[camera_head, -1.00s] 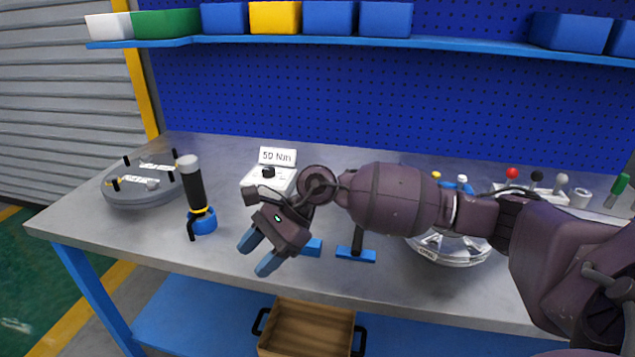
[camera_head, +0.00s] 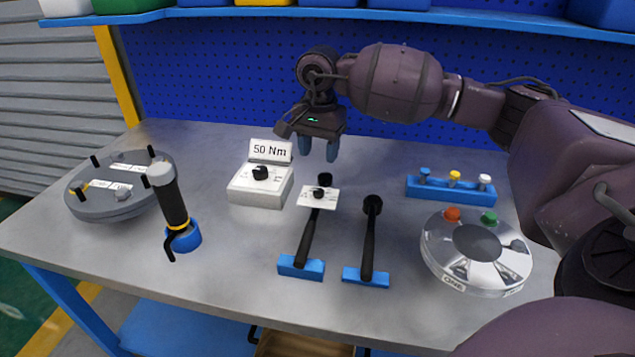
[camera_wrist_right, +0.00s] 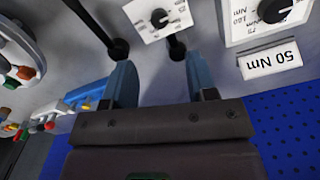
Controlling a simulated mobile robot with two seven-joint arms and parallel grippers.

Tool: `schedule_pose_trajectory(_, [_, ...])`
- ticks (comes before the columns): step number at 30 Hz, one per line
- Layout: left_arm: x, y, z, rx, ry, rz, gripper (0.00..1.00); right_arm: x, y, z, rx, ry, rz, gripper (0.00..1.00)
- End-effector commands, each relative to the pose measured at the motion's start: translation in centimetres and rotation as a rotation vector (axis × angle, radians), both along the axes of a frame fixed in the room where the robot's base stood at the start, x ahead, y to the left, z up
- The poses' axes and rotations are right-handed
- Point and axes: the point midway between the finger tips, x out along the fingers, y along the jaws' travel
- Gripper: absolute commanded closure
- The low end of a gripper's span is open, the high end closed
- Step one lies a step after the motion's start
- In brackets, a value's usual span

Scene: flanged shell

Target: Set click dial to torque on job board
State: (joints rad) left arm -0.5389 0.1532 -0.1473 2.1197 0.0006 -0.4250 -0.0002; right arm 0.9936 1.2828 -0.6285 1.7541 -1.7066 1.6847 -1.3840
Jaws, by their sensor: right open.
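A job board sign reading 50 Nm (camera_head: 270,151) stands behind a white box (camera_head: 256,192) with a black knob (camera_head: 261,173). A small white dial plate with a black knob (camera_head: 318,194) sits on a black-handled tool (camera_head: 306,240); I cannot tell which knob is the click dial. My right gripper (camera_head: 319,154) is open and empty, above the bench behind the dial plate, fingers down. In the right wrist view, the dial plate (camera_wrist_right: 150,28) lies beyond the fingertips (camera_wrist_right: 160,82), with the box (camera_wrist_right: 242,22) and sign (camera_wrist_right: 270,62) at upper right. Knob settings are too small to read.
A second black-handled tool (camera_head: 369,235) lies right of the first. A silver ring (camera_head: 470,275) and blue peg block (camera_head: 435,190) are at right. A grey disc (camera_head: 108,205) and upright black tool (camera_head: 172,200) are at left. The pegboard (camera_head: 220,75) closes off the back.

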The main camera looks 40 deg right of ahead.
Motion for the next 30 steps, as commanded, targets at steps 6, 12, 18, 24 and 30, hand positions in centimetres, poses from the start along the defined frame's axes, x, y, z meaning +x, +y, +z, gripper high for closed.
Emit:
schedule_pose_trajectory(6, [-0.9,0.4,-1.1,0.010,0.027,-0.002,0.57,-0.1,0.1,-3.8,0.002,0.008,0.001,0.48])
schedule_pose_trajectory(12, [-0.6,0.3,-1.2,0.008,0.024,-0.004,0.57,-0.1,0.1,-7.1,0.002,0.007,0.001,0.48])
schedule_pose_trajectory(18, [0.3,0.0,-0.7,0.002,0.002,-0.005,0.57,0.0,0.0,-9.3,0.001,0.004,-0.001,0.48])
schedule_pose_trajectory(24, [0.5,-0.2,-0.7,-0.004,0.000,0.000,0.57,0.0,0.1,-10.0,0.002,0.001,0.000,0.48])
schedule_pose_trajectory(30, [0.2,-0.1,-0.9,-0.003,0.006,0.002,0.57,0.0,0.1,-10.0,0.002,0.001,0.000,0.48])
